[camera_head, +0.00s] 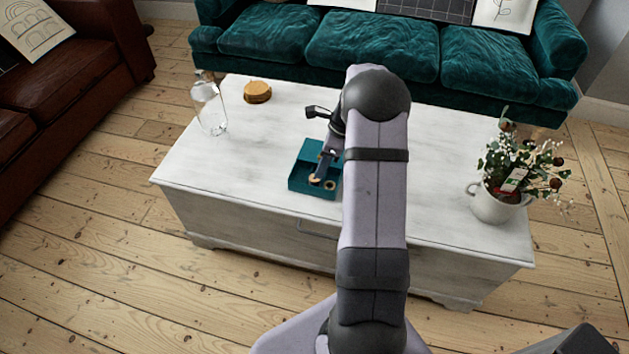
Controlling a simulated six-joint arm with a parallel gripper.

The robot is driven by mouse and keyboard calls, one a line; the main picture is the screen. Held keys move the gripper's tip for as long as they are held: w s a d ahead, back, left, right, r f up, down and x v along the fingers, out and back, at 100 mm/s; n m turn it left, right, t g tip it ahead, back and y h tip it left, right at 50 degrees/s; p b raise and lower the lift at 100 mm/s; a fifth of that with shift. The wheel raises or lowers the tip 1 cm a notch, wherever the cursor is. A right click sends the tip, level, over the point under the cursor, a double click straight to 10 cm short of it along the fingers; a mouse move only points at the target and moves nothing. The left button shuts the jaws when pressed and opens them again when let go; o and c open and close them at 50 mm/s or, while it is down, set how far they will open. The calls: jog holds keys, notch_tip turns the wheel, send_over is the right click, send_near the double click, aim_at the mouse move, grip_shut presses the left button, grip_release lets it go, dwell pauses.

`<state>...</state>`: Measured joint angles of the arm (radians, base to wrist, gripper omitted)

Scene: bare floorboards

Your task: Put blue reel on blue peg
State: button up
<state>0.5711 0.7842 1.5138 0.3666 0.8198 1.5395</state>
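A teal-blue open tray (298,184) sits on the white chest, left of my arm. My gripper (317,177) reaches down into or just over the tray, its tip near the front. One small tan round piece (314,179) is at the fingertip; I cannot tell whether it is gripped. Another small tan round piece (330,185) lies just right of it in the tray. Which of these is a reel or a peg is too small to tell, and no blue reel or blue peg stands out. My arm may hide things to the right of the tray.
The white chest top (255,140) is mostly clear around the tray. A potted plant (498,200) stands at the right. A teal sofa (370,45) is behind.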

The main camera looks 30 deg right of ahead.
aim_at(315, 182)
jog(key=shift+a+b+x, duration=0.1)
jog(key=shift+b+x, duration=0.15)
jog(key=shift+x, duration=1.25)
jog(key=shift+a+b+x, duration=0.15)
jog(key=shift+b+x, duration=0.1)
jog(key=shift+x, duration=1.2)
jog(key=shift+w+r, duration=0.1)
jog(key=c, duration=0.7)
